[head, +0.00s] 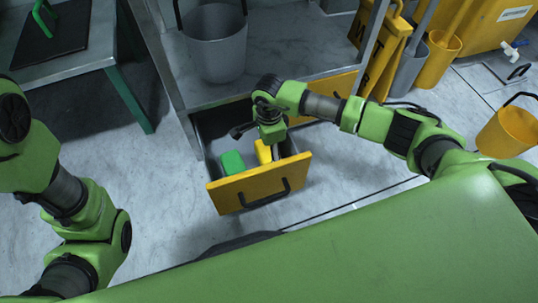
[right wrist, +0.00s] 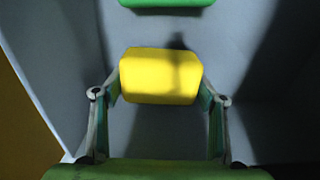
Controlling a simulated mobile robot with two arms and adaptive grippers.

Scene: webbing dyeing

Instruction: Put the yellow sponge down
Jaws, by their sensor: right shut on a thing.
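The yellow sponge (head: 263,151) is inside the open drawer (head: 259,189). In the right wrist view the yellow sponge (right wrist: 160,76) sits between the two fingertips of my right gripper (right wrist: 160,88). My right gripper (head: 268,138) reaches down into the drawer and is shut on the sponge. I cannot tell whether the sponge touches the drawer floor. A green sponge (head: 232,162) lies to its left in the same drawer, and its edge shows at the top of the right wrist view (right wrist: 167,3). My left arm is at the left, with its gripper out of view.
The drawer's yellow front has a black handle (head: 264,196). A grey bucket (head: 215,45) stands on the metal table above. A yellow floor sign (head: 382,45) and yellow buckets (head: 438,60) stand at the upper right. The floor left of the drawer is clear.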

